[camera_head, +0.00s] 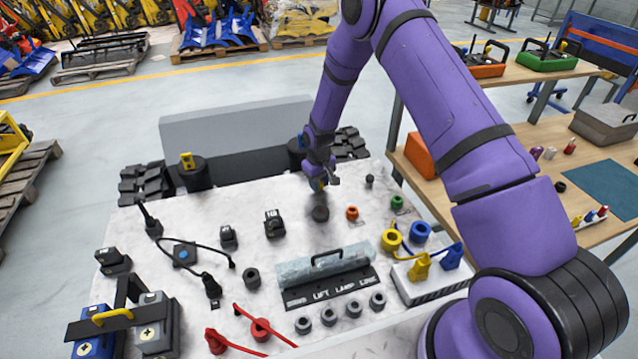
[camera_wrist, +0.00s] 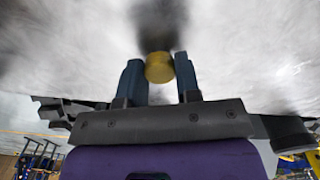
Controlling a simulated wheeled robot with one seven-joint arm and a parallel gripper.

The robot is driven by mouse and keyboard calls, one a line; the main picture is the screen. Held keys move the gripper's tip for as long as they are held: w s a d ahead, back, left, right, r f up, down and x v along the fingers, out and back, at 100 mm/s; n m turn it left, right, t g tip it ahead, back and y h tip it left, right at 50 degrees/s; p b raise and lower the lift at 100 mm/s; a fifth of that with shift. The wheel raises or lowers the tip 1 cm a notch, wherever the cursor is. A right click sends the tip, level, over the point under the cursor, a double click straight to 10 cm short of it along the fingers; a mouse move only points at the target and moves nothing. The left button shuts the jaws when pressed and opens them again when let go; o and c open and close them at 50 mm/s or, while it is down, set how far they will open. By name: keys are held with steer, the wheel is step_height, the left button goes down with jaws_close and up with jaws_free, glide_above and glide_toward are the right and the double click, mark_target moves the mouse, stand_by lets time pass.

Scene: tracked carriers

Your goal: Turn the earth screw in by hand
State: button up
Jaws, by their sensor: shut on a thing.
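The earth screw (camera_wrist: 159,68) shows in the wrist view as a round yellow head between the two blue-grey fingers of my gripper (camera_wrist: 159,80). A dark blurred patch lies just beyond it on the pale surface. In the head view my gripper (camera_head: 318,184) points down at the far side of the white worktop, shut on the yellow head, of which only a small bit shows. The screw's shank and its hole are hidden, so I cannot tell how deep it sits.
A grey bar with a handle (camera_head: 325,264) lies nearer. Black posts (camera_head: 194,172) stand behind the worktop (camera_head: 150,280).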

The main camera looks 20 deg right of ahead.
steer(key=shift+m, duration=0.9)
steer(key=m, duration=0.9)
steer(key=shift+m, duration=0.4)
steer(key=m, duration=0.9)
steer(key=shift+m, duration=0.3)
